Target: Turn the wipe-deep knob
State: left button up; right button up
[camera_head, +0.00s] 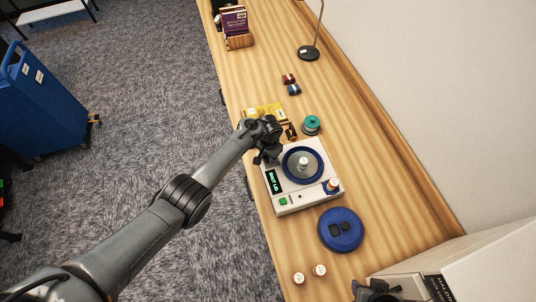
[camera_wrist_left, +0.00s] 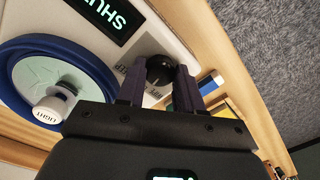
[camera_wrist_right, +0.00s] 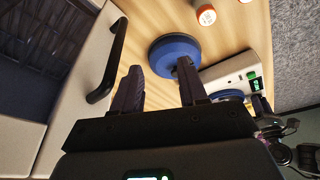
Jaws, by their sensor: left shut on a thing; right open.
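The roller sorter is a pale box (camera_head: 310,198) on the wooden bench, with a blue-rimmed round dish and a lit display (camera_head: 271,181). The black wipe-deep knob (camera_wrist_left: 159,69) sits on its top near a corner, beside a small printed label (camera_wrist_left: 143,100) partly covered by my fingers. My left gripper (camera_wrist_left: 158,76) is shut on the knob, a finger at each side. In the head view my left gripper (camera_head: 266,156) hides the knob. My right gripper (camera_wrist_right: 158,76) is open and empty, away from the box; its arm shows at the bottom right (camera_head: 380,290).
A blue round disc (camera_head: 340,229) lies close to the box. Yellow items (camera_head: 266,113) and a teal spool (camera_head: 311,124) lie behind the box. A lamp (camera_head: 309,52) and books (camera_head: 235,24) stand farther back.

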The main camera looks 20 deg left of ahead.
aim_at(268, 158)
pick_arm(q)
jog(key=shift+m, duration=0.9)
jog(key=o, duration=1)
jog(key=shift+o, duration=0.2)
jog(key=shift+r, duration=0.1)
notch_tip(268, 158, up, 11)
jog(key=p, duration=0.3)
jog(key=shift+d+f, duration=0.15)
jog(key=shift+f, duration=0.05)
jog(key=shift+s, duration=0.1)
